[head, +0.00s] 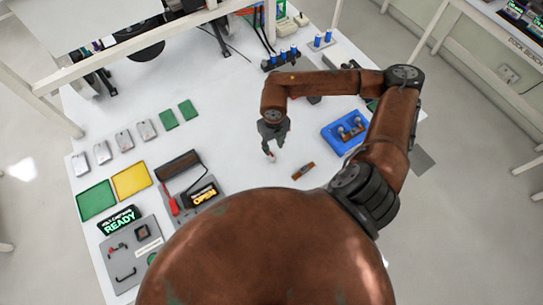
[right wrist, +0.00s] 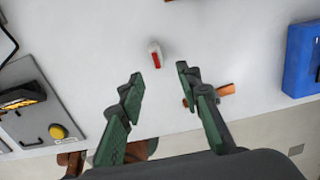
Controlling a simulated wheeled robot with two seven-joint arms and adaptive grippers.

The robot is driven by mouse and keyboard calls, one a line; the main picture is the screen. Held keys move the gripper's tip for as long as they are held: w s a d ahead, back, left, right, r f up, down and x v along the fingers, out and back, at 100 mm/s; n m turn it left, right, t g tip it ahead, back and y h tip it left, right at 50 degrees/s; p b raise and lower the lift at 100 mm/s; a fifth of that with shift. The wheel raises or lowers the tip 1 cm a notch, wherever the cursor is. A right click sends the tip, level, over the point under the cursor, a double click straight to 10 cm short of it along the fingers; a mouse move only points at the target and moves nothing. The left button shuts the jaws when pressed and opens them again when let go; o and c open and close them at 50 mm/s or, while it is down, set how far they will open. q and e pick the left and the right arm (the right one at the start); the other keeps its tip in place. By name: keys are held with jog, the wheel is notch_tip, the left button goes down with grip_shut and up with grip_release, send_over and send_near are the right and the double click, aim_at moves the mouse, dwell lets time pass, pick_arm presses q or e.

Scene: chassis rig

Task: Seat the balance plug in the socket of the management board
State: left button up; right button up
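A small white and red piece, likely the balance plug (right wrist: 155,53), lies on the white table just beyond my right fingertips; it also shows in the head view (head: 271,156). My right gripper (right wrist: 158,80) is open with nothing between its fingers. In the head view the right gripper (head: 272,144) points down over the table's middle. I cannot tell which part is the management board; its socket is not clearly visible. My left gripper is out of view.
A blue tray (head: 332,140) stands right. A grey panel with an OPEN display (head: 176,188) stands left, and another grey panel (head: 126,277) lies front left. Table around the plug is mostly clear.

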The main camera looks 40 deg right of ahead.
aim_at(272, 155)
jog(key=f, duration=0.3)
jog(key=f+p, duration=0.1)
jog(key=f, duration=0.3)
jog(key=shift+a+f, duration=0.2)
jog(key=shift+f, duration=0.05)
jog(key=shift+c, duration=0.4)
grip_shut()
